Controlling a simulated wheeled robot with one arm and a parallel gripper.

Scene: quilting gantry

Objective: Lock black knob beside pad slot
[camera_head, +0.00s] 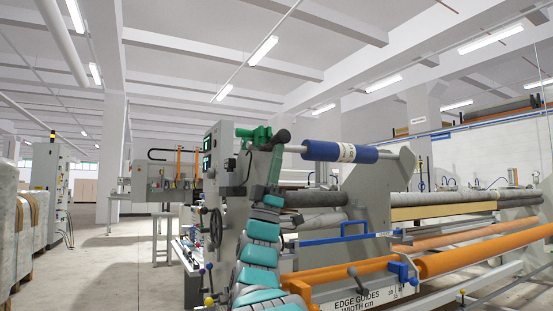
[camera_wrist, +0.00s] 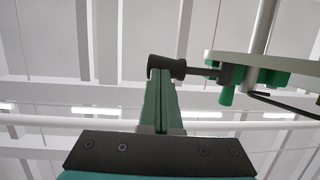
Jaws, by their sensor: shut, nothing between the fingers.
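A black knob (camera_head: 283,136) sits at the top of the grey machine end, beside a green clamp (camera_head: 255,134). In the wrist view the knob (camera_wrist: 166,67) is a dark cylinder on a thin dark stem, which runs right to the green clamp part (camera_wrist: 227,84) under a pale plate. My gripper (camera_head: 276,147) is raised just below the knob in the head view. In the wrist view its green fingers (camera_wrist: 161,73) are together and their tips overlap the knob. I cannot tell whether they touch it. Nothing is held between them. No pad slot can be made out.
A blue roll (camera_head: 338,151) on a steel bar extends right of the knob. Orange tubes (camera_head: 480,251) and a blue handle (camera_head: 340,237) lie lower right. A handwheel (camera_head: 216,226) is on the machine's left face. Open floor (camera_head: 110,262) lies left.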

